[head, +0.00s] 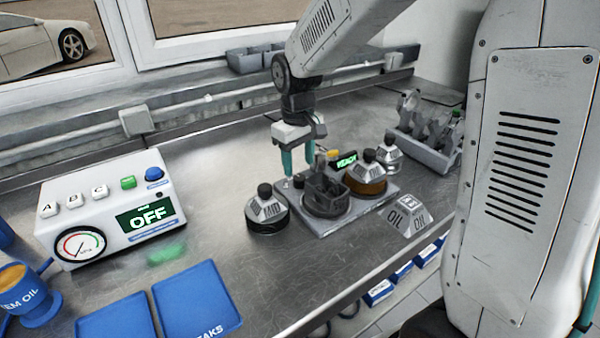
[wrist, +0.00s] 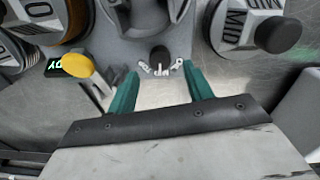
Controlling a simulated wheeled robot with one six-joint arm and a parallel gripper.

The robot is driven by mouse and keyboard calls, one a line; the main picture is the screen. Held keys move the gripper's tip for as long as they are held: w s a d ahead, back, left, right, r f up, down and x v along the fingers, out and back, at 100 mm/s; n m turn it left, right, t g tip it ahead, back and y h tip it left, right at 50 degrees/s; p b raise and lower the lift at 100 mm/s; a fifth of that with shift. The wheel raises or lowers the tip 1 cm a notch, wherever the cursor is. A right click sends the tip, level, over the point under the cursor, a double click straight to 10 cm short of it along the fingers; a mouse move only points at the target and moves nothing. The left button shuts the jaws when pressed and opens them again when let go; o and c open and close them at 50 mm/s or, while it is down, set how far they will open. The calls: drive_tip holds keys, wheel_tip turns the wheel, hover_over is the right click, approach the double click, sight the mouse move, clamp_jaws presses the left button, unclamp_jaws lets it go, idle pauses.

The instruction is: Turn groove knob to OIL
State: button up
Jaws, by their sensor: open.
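A small black round knob (wrist: 160,56) shows in the wrist view on the grey fixture plate. White marks fan out around it, too small and turned to read surely. I take it to be the groove knob; its setting is not clear. In the head view a small dark knob (head: 299,181) stands at the plate's back left edge, close below my fingers. My gripper (head: 300,172) is open, with its teal fingers pointing down. In the wrist view my gripper (wrist: 162,78) has its fingers apart on either side of the knob, and nothing is between them.
The fixture plate (head: 325,229) carries a dark round part (head: 327,193). Black-capped canisters (head: 267,213) stand around it, one amber (head: 366,182). A yellow knob (wrist: 77,65) is near the left finger. A control box (head: 107,217) reads OFF. A sign (head: 407,216) reads OIL.

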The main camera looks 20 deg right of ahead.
sight(300, 176)
drive_tip(key=shift+d+f, duration=0.1)
drive_tip(key=shift+f, duration=1.95)
drive_tip(key=c, duration=1)
drive_tip(key=shift+n, duration=0.3)
drive_tip(key=n, duration=1)
drive_tip(key=shift+n, duration=0.3)
